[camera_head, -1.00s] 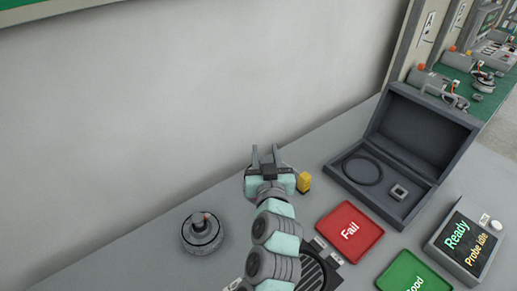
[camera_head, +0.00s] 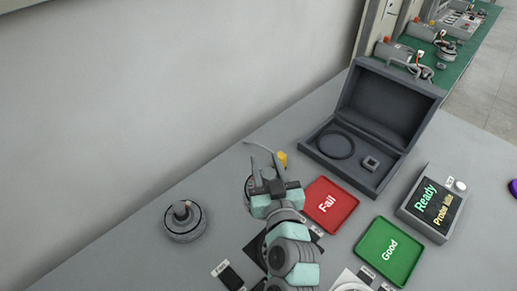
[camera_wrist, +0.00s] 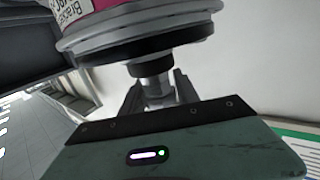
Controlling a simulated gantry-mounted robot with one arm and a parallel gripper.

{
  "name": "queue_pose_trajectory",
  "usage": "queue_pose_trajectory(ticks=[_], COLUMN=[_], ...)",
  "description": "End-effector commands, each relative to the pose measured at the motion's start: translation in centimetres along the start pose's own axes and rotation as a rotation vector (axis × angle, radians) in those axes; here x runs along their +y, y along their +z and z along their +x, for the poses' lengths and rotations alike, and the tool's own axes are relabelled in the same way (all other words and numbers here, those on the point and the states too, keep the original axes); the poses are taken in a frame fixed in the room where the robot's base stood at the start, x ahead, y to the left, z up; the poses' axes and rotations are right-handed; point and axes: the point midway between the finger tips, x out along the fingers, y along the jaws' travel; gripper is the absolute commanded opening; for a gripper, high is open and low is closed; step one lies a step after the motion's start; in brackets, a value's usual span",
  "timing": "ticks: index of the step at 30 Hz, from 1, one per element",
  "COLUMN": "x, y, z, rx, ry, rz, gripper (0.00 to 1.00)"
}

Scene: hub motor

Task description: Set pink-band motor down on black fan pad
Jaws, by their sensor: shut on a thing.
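My gripper (camera_head: 263,170) is shut on the pink-band motor by its narrow shaft, as the wrist view shows. In that view the motor's pink band (camera_wrist: 105,8) is at the top edge, above its grey rim (camera_wrist: 135,38). In the head view my gripper hides most of the motor; a yellow connector (camera_head: 282,158) and a pale cable show beside it. A dark pad (camera_head: 253,250), likely the black fan pad, lies on the table below, largely covered by my arm. I cannot see its full surface.
Another grey motor (camera_head: 186,221) stands at left. A red Fail tray (camera_head: 345,196), green Good tray (camera_head: 373,269), open grey case (camera_head: 318,151) and display box (camera_head: 415,228) are to the right. The table between the left motor and wall is clear.

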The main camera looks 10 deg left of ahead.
Motion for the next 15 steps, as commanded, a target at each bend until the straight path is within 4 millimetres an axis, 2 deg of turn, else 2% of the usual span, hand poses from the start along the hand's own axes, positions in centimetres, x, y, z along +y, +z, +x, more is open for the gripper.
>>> queue_pose_trajectory(ticks=[1, 15], x=[0.3, 2.8], y=[-0.7, -0.3], z=[-0.6, -5.7], rx=[0.001, 0.005], ry=[0.003, 0.005], rz=[0.004, 0.002], gripper=[0.00, 0.00])
